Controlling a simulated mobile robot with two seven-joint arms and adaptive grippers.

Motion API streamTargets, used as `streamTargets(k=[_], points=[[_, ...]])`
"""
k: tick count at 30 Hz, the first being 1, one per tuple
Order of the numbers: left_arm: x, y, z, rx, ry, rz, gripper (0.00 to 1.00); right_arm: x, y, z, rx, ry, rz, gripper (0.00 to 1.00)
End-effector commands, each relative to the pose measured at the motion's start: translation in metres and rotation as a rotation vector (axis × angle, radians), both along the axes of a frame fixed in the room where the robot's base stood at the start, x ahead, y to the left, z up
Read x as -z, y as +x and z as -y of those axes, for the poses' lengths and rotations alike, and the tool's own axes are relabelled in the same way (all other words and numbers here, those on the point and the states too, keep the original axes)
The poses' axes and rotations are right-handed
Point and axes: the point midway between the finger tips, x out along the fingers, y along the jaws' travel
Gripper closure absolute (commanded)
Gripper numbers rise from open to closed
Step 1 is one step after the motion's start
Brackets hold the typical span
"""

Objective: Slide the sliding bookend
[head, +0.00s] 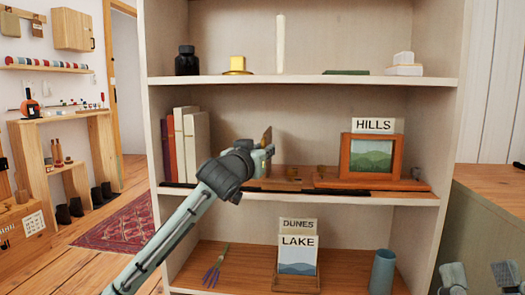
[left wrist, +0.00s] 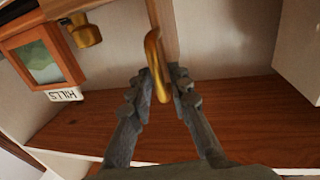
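The sliding bookend (head: 266,139) is a wooden upright panel on the middle shelf of the bookcase, partly hidden by my left gripper. In the left wrist view its panel (left wrist: 162,14) carries a curved brass-coloured handle (left wrist: 155,50). My left gripper (head: 264,158) reaches in from the left. In the left wrist view its fingers (left wrist: 161,80) close in on both sides of the handle and appear to touch it. My right gripper (head: 480,273) shows only in part at the bottom right, its two grey fingers apart, away from the shelf.
Books (head: 190,146) stand left of the bookend. A wooden picture frame (head: 401,160) with a HILLS card (head: 372,125) stands to the right on the middle shelf. A dark strip (head: 300,190) runs along that shelf's front edge. The lower shelf holds a cup (head: 383,271) and LAKE card (head: 298,254).

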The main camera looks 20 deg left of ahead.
Motion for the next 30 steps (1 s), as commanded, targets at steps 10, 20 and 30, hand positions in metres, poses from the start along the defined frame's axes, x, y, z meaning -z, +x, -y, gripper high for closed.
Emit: streamTargets(k=[10,20,30], points=[[0.000,-0.018,0.000,0.000,0.000,0.001,0.82,-0.001,0.000,0.000,-0.001,0.002,0.003,0.60],[0.001,-0.087,0.004,0.001,0.001,0.000,0.82,-0.001,0.000,0.000,0.000,0.001,0.002,0.60],[0.000,-0.120,0.005,0.000,0.000,0.000,0.82,0.000,0.000,0.000,0.000,0.001,0.002,0.60]])
